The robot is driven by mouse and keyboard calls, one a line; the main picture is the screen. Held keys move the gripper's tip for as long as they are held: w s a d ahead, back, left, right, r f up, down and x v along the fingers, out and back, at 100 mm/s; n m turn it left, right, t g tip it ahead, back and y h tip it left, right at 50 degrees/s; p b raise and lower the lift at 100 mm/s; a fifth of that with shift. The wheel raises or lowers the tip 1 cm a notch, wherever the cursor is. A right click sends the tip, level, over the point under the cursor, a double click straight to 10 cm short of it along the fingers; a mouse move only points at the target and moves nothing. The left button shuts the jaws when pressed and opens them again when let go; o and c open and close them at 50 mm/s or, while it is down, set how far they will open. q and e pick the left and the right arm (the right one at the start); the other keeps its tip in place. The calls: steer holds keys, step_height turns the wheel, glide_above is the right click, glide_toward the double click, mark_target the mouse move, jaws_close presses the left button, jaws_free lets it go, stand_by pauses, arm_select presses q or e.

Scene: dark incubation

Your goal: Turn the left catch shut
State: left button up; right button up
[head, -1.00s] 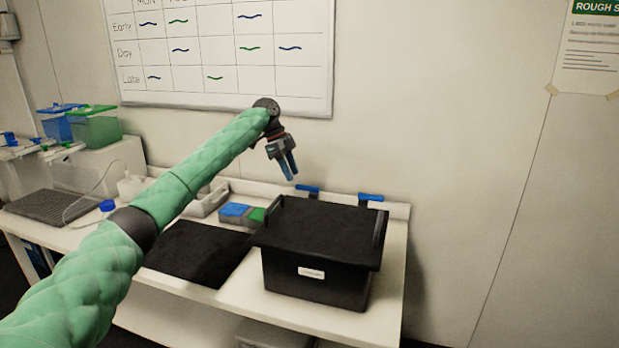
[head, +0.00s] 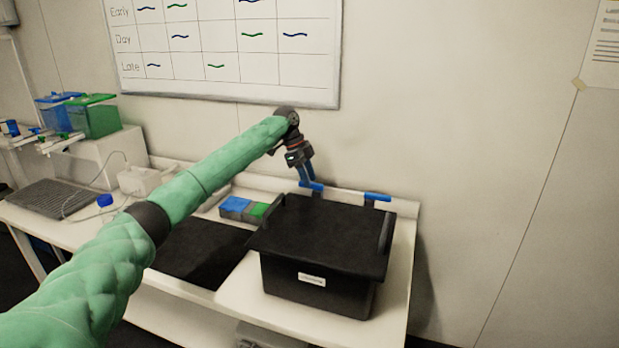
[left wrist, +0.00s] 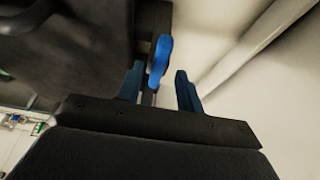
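A black box (head: 311,287) with a flat black lid (head: 325,235) stands on the white bench. Behind its back edge are two catches with blue handles: the left catch (head: 316,187) and the right catch (head: 377,197). My left gripper (head: 308,178) points down at the left catch, its fingertips close to the blue handle. In the left wrist view, the left gripper (left wrist: 159,88) is open, and the blue handle (left wrist: 161,58) shows in the gap between the fingers, nearer the left finger. I cannot tell whether a finger touches it. My right gripper is not in view.
A black mat (head: 195,252) lies left of the box. Blue and green blocks (head: 243,209) sit beside the box's back left corner. The wall with a whiteboard (head: 230,50) rises close behind the catches. The bench (head: 403,270) ends just right of the box.

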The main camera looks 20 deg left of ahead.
arm_select(q)
steer(key=shift+s+d+f, duration=0.15)
steer(key=shift+s+f, duration=0.05)
steer(key=shift+f, duration=0.1)
steer(key=shift+w+f, duration=0.1)
steer(key=shift+f, duration=0.15)
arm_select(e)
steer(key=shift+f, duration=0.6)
arm_select(q)
steer(key=shift+r, duration=0.1)
jaws_close()
